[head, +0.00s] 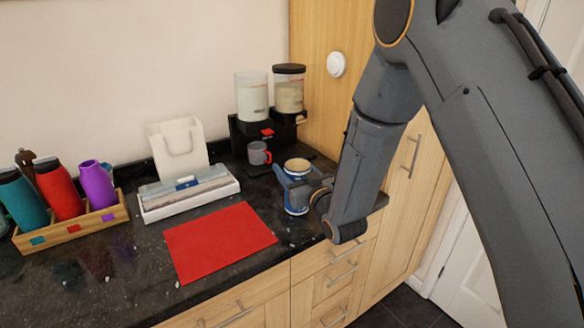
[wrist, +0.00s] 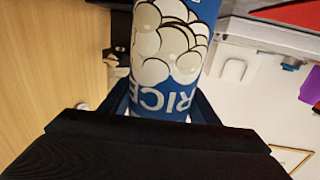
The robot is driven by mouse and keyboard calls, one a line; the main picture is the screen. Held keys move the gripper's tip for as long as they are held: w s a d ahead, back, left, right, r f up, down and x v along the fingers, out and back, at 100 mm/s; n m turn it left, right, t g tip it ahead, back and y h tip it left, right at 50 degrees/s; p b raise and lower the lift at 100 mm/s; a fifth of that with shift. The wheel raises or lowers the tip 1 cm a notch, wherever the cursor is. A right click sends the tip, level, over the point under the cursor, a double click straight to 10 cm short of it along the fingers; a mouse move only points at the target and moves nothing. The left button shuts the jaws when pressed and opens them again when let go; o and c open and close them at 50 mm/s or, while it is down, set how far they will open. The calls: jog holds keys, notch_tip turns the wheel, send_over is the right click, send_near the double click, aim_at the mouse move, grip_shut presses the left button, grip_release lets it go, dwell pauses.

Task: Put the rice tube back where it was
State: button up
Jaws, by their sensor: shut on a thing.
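The rice tube (head: 296,196) is a blue and white cylinder with a tan top, near the right end of the dark counter. In the wrist view the tube (wrist: 168,50) shows white rounded grains and the word RICE upside down. My gripper (head: 299,187) is shut on the tube from the right, with a finger on each side. The tube looks upright in the head view. I cannot tell whether its base touches the counter. The wrist view also shows my gripper (wrist: 160,108) around the tube.
Behind stand a black dispenser (head: 243,130) with two clear canisters and a grey-red mug (head: 259,153). A red mat (head: 220,240) lies front left.

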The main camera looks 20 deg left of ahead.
jog(key=shift+f, duration=0.1)
jog(key=o, duration=1.4)
jog(key=shift+d, duration=0.1)
jog(key=b+v, duration=0.3)
jog(key=v, duration=0.8)
jog(key=shift+s+d, duration=0.25)
jog(key=shift+s, duration=0.1)
jog(key=w+d+f+m+g+h, duration=0.1)
jog(key=d+f+m+g+h, duration=0.2)
jog(key=d, duration=0.6)
jog(key=w+d+f+m+g+h, duration=0.1)
jog(key=d+f+h, duration=0.2)
jog(key=d+h, duration=0.4)
jog(key=s+d+m+g, duration=0.1)
jog(key=s+d+g, duration=0.1)
jog(key=s+d, duration=0.3)
jog(key=s+d+m+g+h, duration=0.1)
jog(key=s+d+m+g, duration=0.1)
jog(key=s+d, duration=0.3)
jog(key=s+d+m+g+h, duration=0.1)
jog(key=s+d+g, duration=0.3)
jog(key=s, duration=0.4)
jog(key=shift+s+d, duration=0.4)
jog(key=shift+d, duration=0.4)
